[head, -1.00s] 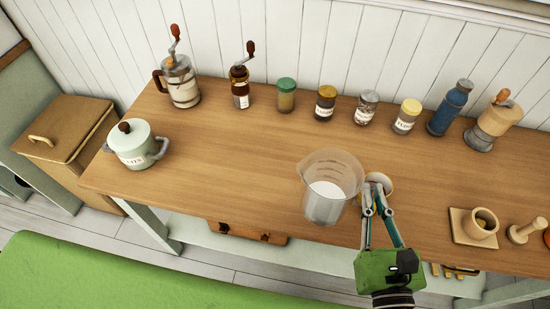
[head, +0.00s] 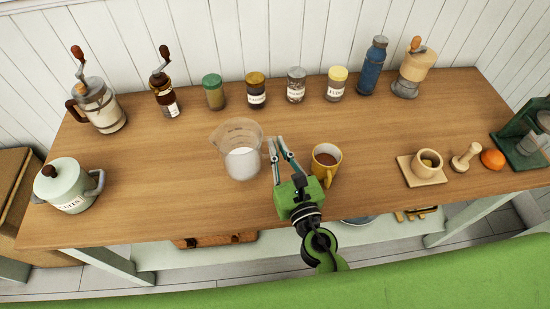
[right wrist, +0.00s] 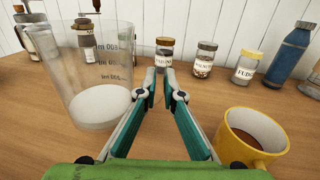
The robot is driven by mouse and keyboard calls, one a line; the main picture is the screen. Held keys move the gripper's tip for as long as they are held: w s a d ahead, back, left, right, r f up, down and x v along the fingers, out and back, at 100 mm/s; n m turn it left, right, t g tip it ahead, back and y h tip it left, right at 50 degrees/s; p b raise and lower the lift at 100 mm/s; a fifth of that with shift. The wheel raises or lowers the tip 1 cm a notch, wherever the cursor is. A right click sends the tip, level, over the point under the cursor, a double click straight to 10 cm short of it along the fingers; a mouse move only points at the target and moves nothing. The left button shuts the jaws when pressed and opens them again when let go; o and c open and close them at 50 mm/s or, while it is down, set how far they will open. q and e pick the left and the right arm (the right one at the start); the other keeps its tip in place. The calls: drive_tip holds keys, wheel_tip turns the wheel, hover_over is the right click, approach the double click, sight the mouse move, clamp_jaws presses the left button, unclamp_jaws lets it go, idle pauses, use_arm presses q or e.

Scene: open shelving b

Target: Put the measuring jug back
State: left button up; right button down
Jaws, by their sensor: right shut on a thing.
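The measuring jug (head: 236,150) is clear, with dark markings and white contents, and is upright over the left middle of the wooden table. I cannot tell whether its base touches the wood. My right gripper (head: 275,142) is at the jug's right side, shut on it; the exact grip point is unclear. In the right wrist view the jug (right wrist: 98,65) stands left of my right gripper's fingers (right wrist: 162,82). My left gripper is not in view.
A yellow mug (head: 326,172) with brown contents stands right of my gripper. Several jars (head: 255,90), grinders and a blue bottle (head: 373,68) line the table's back. A lidded pot (head: 70,188) is at left; a mortar (head: 426,166) is at right. Wood between pot and jug is bare.

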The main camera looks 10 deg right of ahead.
drive_tip(key=shift+w+a+f, duration=0.15)
drive_tip(key=shift+w+f, duration=0.15)
drive_tip(key=shift+f, duration=0.05)
drive_tip(key=f+b, duration=0.3)
drive_tip(key=shift+w+a+f, duration=0.15)
drive_tip(key=shift+w+f, duration=0.1)
drive_tip(key=shift+f, duration=0.1)
drive_tip(key=shift+r, duration=0.15)
drive_tip(key=c, duration=2.2)
unclamp_jaws()
drive_tip(key=shift+s+f, duration=0.1)
drive_tip(key=shift+f, duration=0.15)
drive_tip(key=shift+s+r, duration=0.1)
drive_tip(key=shift+r, duration=0.05)
